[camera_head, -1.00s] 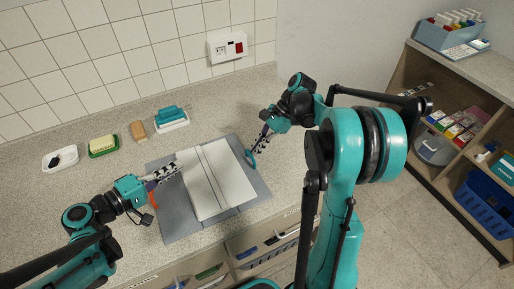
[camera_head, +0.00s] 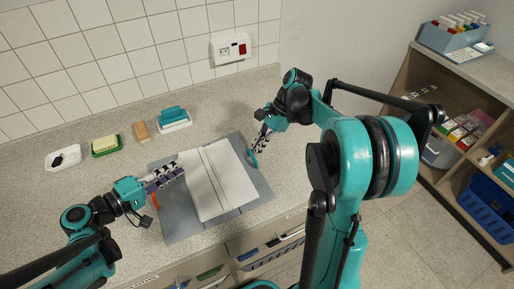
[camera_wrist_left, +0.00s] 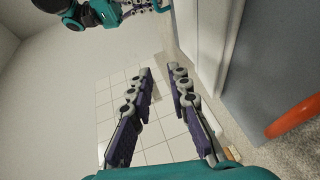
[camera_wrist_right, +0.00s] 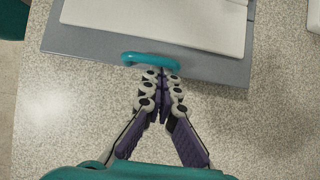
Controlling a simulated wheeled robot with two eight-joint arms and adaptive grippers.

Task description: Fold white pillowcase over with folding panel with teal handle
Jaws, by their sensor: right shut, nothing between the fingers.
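The white pillowcase (camera_head: 222,184) lies flat on the grey folding board (camera_head: 187,225), with a narrow strip line along its length. The teal handle (camera_head: 253,158) is at the board's right edge; it also shows in the right wrist view (camera_wrist_right: 150,58). My right gripper (camera_head: 258,149) is shut and empty, its fingertips (camera_wrist_right: 162,73) right at the teal handle. I cannot tell whether they touch it. My left gripper (camera_head: 180,167) is over the board's left side by the pillowcase's edge. Its fingers stand apart and empty in the left wrist view (camera_wrist_left: 160,75). An orange handle (camera_wrist_left: 292,117) is beside it.
Behind the board stand a teal-topped item on a white tray (camera_head: 174,120), a tan block (camera_head: 141,131), a green dish (camera_head: 106,146) and a white dish (camera_head: 63,158). Tiled wall closes the back. Shelves (camera_head: 465,130) stand at the right. The counter right of the board is clear.

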